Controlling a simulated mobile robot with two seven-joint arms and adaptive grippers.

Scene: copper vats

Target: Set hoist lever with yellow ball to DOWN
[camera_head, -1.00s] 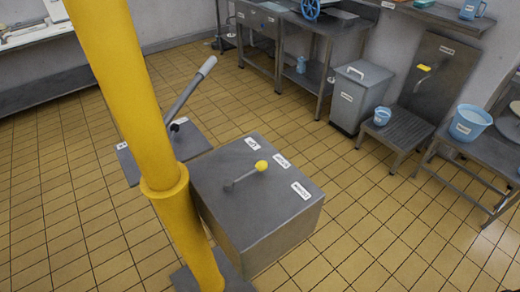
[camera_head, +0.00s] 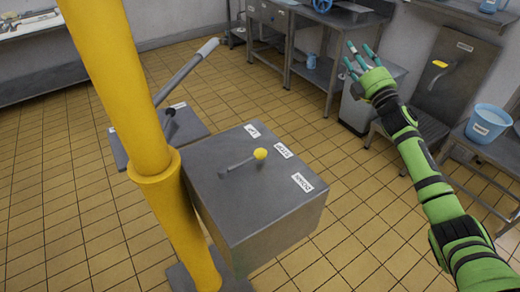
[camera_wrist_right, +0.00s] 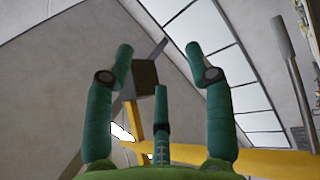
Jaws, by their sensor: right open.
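The hoist lever with the yellow ball (camera_head: 260,154) stands on the top of a grey metal box (camera_head: 270,205). Its thin grey rod lies at a low angle, with the ball end toward the labels on the right. Labels along the box's edge read UP (camera_head: 252,131), STOP (camera_head: 283,151) and DOWN (camera_head: 302,183); the ball is nearest STOP. My right gripper (camera_head: 357,62) is open and empty, raised to the upper right of the box and well apart from the lever. The right wrist view shows its spread teal fingers (camera_wrist_right: 162,85) with nothing between them. My left gripper is not in view.
A thick yellow post (camera_head: 125,90) rises left of the box. Behind it is a longer grey lever (camera_head: 187,73) on a low grey plate. A blue bucket (camera_head: 487,124) and a step stool are at the right. Tiled floor lies open before the box.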

